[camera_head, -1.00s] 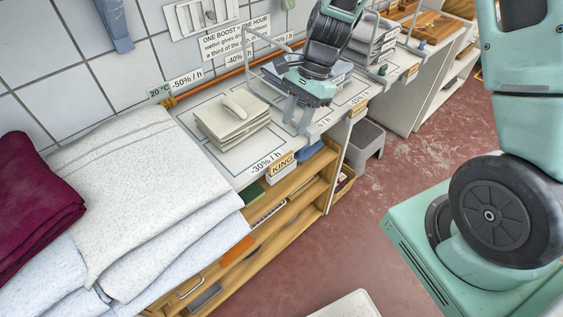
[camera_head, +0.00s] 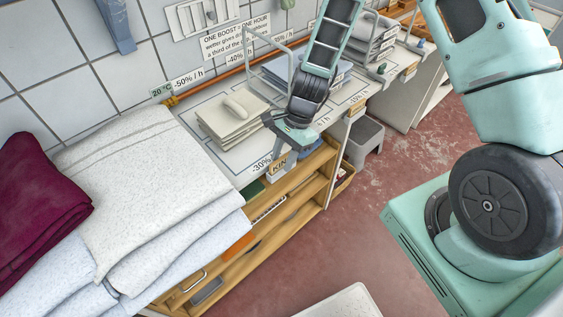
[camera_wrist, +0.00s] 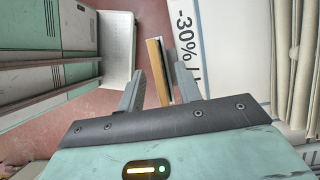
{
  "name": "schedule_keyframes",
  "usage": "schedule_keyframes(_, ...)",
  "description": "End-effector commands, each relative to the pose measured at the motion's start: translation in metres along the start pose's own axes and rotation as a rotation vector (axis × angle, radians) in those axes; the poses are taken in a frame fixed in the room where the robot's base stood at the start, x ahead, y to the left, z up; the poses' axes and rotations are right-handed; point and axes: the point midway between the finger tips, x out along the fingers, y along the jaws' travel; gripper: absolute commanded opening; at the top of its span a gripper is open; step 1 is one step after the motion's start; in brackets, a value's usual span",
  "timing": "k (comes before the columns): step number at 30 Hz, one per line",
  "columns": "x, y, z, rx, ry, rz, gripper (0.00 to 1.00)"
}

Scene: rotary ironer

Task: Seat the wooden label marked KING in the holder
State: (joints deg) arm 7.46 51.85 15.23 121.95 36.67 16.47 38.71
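The wooden label marked KING (camera_head: 278,165) is at the front edge of the worktop, above a white box-like piece, next to the "-30% / h" marking. My gripper partly covers its lettering in the head view. In the wrist view the label (camera_wrist: 157,72) shows edge-on as a narrow wooden strip between my two fingers. My gripper (camera_head: 292,155) is over the front edge at the label. In the wrist view my gripper (camera_wrist: 160,80) is open, with a clear gap between the left finger and the label; the right finger is closer. I cannot make out the holder's slot or whether the label is in it.
Folded cream cloths (camera_head: 229,122) lie on the worktop behind my gripper. A wooden shelf unit (camera_head: 295,190) is below. Large folded white linen (camera_head: 145,180) fills the left. A grey step stool (camera_head: 365,138) stands right. The red floor in front is clear beside a white tray (camera_head: 345,303).

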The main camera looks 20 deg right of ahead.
Motion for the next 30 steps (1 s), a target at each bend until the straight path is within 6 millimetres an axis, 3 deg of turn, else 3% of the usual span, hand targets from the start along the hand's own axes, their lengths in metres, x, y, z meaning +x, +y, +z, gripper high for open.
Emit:
schedule_keyframes(7, 0.002, 0.000, 0.000, 0.000, 0.000, -0.001, 0.35)
schedule_keyframes(11, 0.001, 0.000, 0.000, 0.000, 0.000, -0.001, 0.00)
schedule_keyframes(23, 0.000, -0.001, 0.001, -0.001, 0.001, -0.001, 0.00)
schedule_keyframes(30, -0.015, -0.001, 0.007, -0.003, 0.002, -0.003, 0.00)
